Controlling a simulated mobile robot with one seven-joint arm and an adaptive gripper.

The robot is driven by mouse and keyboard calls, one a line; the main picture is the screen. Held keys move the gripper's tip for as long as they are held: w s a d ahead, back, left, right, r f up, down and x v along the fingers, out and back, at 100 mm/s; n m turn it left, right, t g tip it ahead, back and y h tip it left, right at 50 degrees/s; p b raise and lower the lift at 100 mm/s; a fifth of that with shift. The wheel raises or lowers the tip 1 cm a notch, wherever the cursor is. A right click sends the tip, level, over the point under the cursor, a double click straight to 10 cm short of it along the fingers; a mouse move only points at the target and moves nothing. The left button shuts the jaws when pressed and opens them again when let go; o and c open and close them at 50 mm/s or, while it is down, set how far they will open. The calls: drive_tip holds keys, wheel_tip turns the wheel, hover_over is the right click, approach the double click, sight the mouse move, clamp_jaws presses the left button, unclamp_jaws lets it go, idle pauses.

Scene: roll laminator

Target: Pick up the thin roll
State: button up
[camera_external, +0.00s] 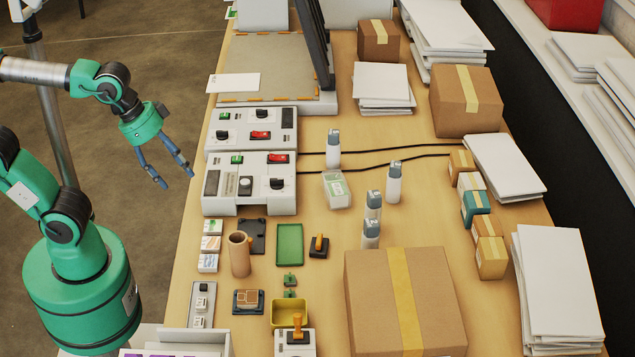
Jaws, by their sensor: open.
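A brown upright roll (240,256) with a hollow top stands near the left side of the wooden table; it is the only roll-like thing I can make out. My gripper (176,180) is open and empty, its two blue-grey fingers spread and pointing down. It hangs beyond the table's left edge, above and to the left of the roll and apart from it.
Two control boxes (252,184) with knobs and red switches stand behind the roll. A dark plate (258,234) and a green tray (289,244) lie to its right. Small labelled boxes (210,243) are at its left. A large carton (404,302) stands at the front right.

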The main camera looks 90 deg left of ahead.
drive_tip(key=w+r+g+p, duration=0.1)
drive_tip(key=w+r+p, duration=0.2)
drive_tip(key=w, duration=0.4)
drive_tip(key=w+r+p, duration=0.3)
drive_tip(key=w, duration=0.4)
drive_tip(key=n+g+p, duration=0.2)
drive_tip(key=g+p, duration=0.2)
drive_tip(key=p, duration=1.3)
hover_over(372, 222)
wheel_tip(372, 222, down, 18)
drive_tip(key=shift+s+d+f, duration=0.1)
drive_tip(key=shift+s, duration=0.05)
drive_tip(key=shift+f, duration=0.35)
drive_tip(key=shift+f, duration=0.15)
drive_tip(key=shift+f+p, duration=0.6)
drive_tip(key=shift+f, duration=3.55)
